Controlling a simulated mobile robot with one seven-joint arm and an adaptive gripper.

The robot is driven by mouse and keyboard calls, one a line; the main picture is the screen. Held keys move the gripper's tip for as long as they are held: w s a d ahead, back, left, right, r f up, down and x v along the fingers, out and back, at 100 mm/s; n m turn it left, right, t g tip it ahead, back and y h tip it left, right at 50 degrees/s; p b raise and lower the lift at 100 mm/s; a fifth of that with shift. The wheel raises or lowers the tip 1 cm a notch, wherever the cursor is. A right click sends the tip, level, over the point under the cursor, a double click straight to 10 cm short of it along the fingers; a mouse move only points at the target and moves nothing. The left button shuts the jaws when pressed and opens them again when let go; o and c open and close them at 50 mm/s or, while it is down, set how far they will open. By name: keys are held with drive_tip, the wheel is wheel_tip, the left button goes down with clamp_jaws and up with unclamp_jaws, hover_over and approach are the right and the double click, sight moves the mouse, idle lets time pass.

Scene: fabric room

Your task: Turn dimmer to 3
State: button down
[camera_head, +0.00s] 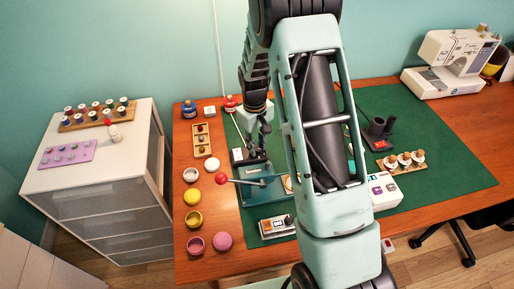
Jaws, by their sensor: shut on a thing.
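My gripper (259,146) reaches down at the left part of the green mat, beside a small black and white unit (238,155) that appears to be the dimmer. The fingers are dark and closed low at this unit, shut on what seems to be its knob. The knob itself is hidden by the fingers, and its setting and any numbers are too small to read. A pale cord runs from the wall down toward the unit.
A teal tool with a red-balled lever (221,179) stands just in front of my gripper. A sewing machine (458,50) stands at the back right.

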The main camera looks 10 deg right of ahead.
drive_tip(key=m+b, duration=0.1)
drive_tip(key=m, duration=0.4)
drive_tip(key=shift+w+m, duration=0.1)
drive_tip(key=shift+m, duration=0.2)
drive_tip(key=m, duration=0.6)
drive_tip(key=shift+g, duration=0.3)
drive_tip(key=c, duration=1.7)
unclamp_jaws()
drive_tip(key=shift+d, duration=0.1)
drive_tip(key=shift+r, duration=0.1)
drive_tip(key=r, duration=1.2)
drive_tip(key=shift+w+a, duration=0.15)
drive_tip(key=shift+a, duration=0.1)
